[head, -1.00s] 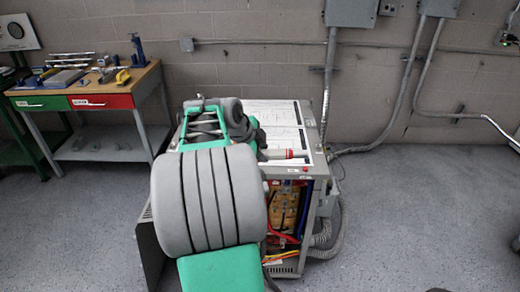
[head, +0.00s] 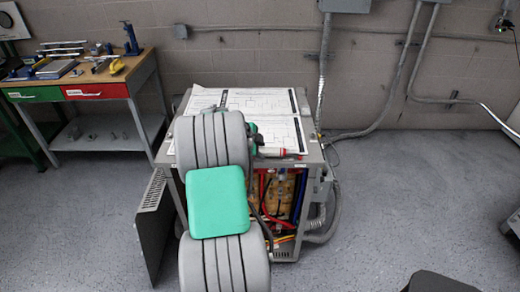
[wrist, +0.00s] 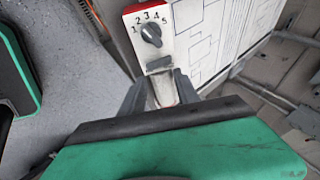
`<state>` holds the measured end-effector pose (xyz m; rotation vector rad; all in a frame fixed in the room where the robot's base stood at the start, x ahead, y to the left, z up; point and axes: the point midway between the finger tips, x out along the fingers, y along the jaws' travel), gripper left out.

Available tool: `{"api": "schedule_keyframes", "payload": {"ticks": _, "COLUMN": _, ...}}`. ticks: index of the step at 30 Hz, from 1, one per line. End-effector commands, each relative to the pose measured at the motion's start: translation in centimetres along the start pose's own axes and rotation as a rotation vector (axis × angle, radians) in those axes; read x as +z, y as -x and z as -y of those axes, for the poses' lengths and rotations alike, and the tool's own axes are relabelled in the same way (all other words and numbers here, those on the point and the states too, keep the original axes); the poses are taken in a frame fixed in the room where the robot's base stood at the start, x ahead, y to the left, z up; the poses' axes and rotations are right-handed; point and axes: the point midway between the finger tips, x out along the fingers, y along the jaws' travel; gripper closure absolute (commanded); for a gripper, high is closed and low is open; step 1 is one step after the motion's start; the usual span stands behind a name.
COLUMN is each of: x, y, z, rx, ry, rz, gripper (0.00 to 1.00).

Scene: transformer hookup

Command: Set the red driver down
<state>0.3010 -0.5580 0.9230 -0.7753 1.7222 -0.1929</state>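The red driver (head: 276,152) shows in the head view as a small red and white body at the cabinet's front top edge. In the head view my arm hides most of my gripper. I cannot tell whether the driver touches the top.
Paper diagrams (head: 275,103) cover the top of the grey cabinet (head: 313,160), whose open front shows coloured cables. A workbench (head: 80,88) with tools, a green drawer and a red drawer stands at the left. Conduits (head: 405,75) run along the wall.

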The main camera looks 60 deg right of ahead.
Motion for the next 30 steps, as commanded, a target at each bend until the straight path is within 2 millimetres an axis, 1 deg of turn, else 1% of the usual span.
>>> {"api": "schedule_keyframes", "payload": {"ticks": 1, "x": 0.0, "y": 0.0, "z": 0.1, "rx": -0.001, "ry": 0.000, "rz": 0.000, "gripper": 0.58}}
{"api": "schedule_keyframes", "payload": {"ticks": 5, "x": 0.0, "y": 0.1, "z": 0.1, "rx": -0.002, "ry": 0.000, "rz": 0.000, "gripper": 0.47}}
{"api": "schedule_keyframes", "payload": {"ticks": 11, "x": 0.0, "y": 0.1, "z": 0.1, "rx": -0.002, "ry": -0.001, "rz": 0.000, "gripper": 0.47}}
{"api": "schedule_keyframes", "payload": {"ticks": 14, "x": 0.0, "y": 0.5, "z": 0.2, "rx": -0.004, "ry": -0.001, "rz": 0.001, "gripper": 0.47}}
{"api": "schedule_keyframes", "payload": {"ticks": 17, "x": 0.0, "y": 1.7, "z": 0.2, "rx": -0.005, "ry": -0.001, "rz": 0.001, "gripper": 0.47}}
{"api": "schedule_keyframes", "payload": {"ticks": 20, "x": 0.1, "y": 4.0, "z": 0.2, "rx": -0.008, "ry": 0.000, "rz": 0.002, "gripper": 0.47}}
{"api": "schedule_keyframes", "payload": {"ticks": 24, "x": 0.1, "y": 7.8, "z": 0.2, "rx": -0.008, "ry": -0.001, "rz": 0.002, "gripper": 0.47}}
{"api": "schedule_keyframes", "payload": {"ticks": 27, "x": 0.1, "y": 9.9, "z": 0.2, "rx": -0.007, "ry": 0.000, "rz": 0.001, "gripper": 0.47}}
{"api": "schedule_keyframes", "payload": {"ticks": 30, "x": 0.1, "y": 11.4, "z": 0.1, "rx": -0.005, "ry": 0.000, "rz": 0.000, "gripper": 0.47}}
